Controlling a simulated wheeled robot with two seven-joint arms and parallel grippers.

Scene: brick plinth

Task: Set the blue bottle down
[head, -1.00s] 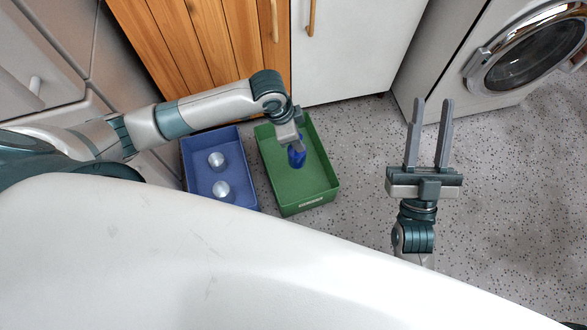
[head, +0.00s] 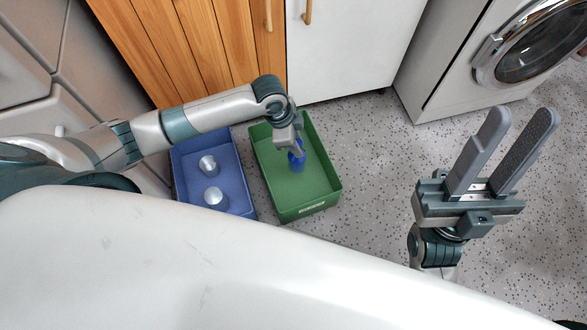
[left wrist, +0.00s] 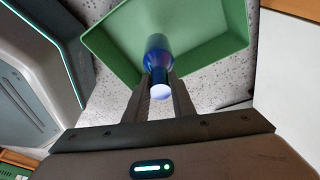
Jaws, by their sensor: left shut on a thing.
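The blue bottle (head: 297,161) is inside the outline of the green crate (head: 318,185) in the head view. I cannot tell whether its base touches the crate floor. My left gripper (head: 298,147) is shut on it near its neck. In the left wrist view the bottle (left wrist: 158,56) sits between the fingertips (left wrist: 160,82), its pale cap towards the camera and the green crate (left wrist: 215,25) behind it. My right gripper (head: 520,118) is open and empty at the right, away from the crates.
A blue crate (head: 236,182) with two silvery-topped objects (head: 211,180) stands just left of the green crate. Wooden (head: 190,45) and white (head: 350,45) cabinet fronts rise behind. A washing machine (head: 500,60) is at the upper right. Speckled floor (head: 375,150) is free right of the green crate.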

